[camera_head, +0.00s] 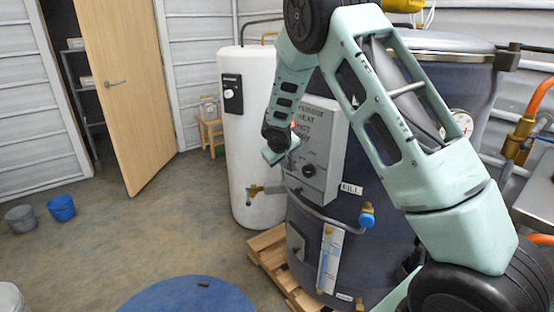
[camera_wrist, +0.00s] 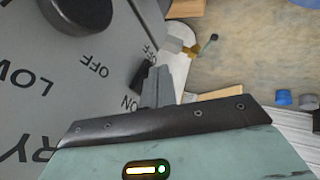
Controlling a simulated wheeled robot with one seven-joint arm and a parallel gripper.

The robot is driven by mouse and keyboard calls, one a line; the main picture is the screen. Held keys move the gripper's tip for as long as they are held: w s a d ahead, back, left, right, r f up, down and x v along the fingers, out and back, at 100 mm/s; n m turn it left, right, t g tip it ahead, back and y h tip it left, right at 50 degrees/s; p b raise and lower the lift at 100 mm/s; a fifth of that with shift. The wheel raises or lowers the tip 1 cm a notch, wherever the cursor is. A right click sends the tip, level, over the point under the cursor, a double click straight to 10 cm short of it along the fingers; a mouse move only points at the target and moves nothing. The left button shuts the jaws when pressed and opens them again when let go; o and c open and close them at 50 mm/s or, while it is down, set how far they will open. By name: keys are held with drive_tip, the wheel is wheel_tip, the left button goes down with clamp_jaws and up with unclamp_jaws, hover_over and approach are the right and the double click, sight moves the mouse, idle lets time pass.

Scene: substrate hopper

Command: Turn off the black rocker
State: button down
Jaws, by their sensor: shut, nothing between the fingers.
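The grey control box (camera_head: 322,140) is mounted on the front of the dark hopper (camera_head: 350,235). In the wrist view its face (camera_wrist: 35,55) shows the words LOW, OFF and ON, turned sideways. The black rocker (camera_wrist: 139,77) sits near the face's right edge, between OFF and ON. Part of it is hidden by my gripper (camera_wrist: 158,75), whose grey fingers are shut and empty, right beside the rocker; I cannot tell whether they touch. In the head view my gripper (camera_head: 276,153) is at the box's left edge, and I cannot make out the rocker there.
A black knob (camera_head: 308,171) is on the box; it also shows in the wrist view (camera_wrist: 80,14). A white tank (camera_head: 245,150) stands close left of the hopper. A brass valve (camera_head: 262,190) sticks out below my gripper. The floor at left is mostly clear.

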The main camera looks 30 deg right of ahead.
drive_tip(key=shift+d+f, duration=0.1)
drive_tip(key=shift+d, duration=0.05)
drive_tip(key=shift+d+h+b, duration=0.2)
drive_tip(key=shift+h+b, duration=0.1)
drive_tip(key=shift+b, duration=0.9)
drive_tip(key=shift+r+p, duration=0.5)
drive_tip(key=shift+r, duration=0.35)
drive_tip(key=shift+a, duration=0.1)
